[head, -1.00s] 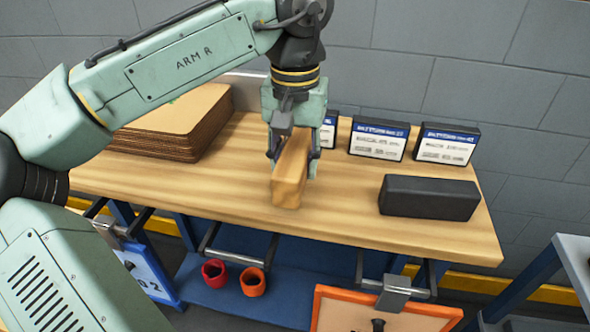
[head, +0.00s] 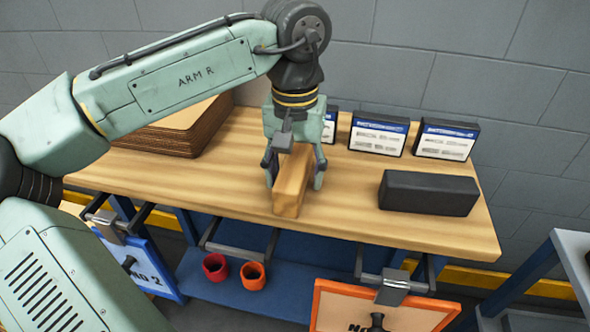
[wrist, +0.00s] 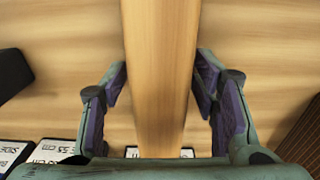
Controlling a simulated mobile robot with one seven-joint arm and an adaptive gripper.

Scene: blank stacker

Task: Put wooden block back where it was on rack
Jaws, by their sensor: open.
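The wooden block (head: 290,188) is a long light-brown bar on the wooden bench top (head: 180,180), towards the front middle. It points from the wall side to the front edge. My gripper (head: 294,176) is above it with fingers spread, one on each side. In the wrist view the block (wrist: 160,70) runs between the fingers (wrist: 161,78), with a narrow gap on either side. The block's far end is hidden under my gripper in the head view. I cannot tell which part here is the rack.
A black box (head: 428,193) lies to the right. Red (head: 215,267) and orange (head: 253,275) cups are on the blue lower shelf (head: 290,292). Bench top left of the block is clear.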

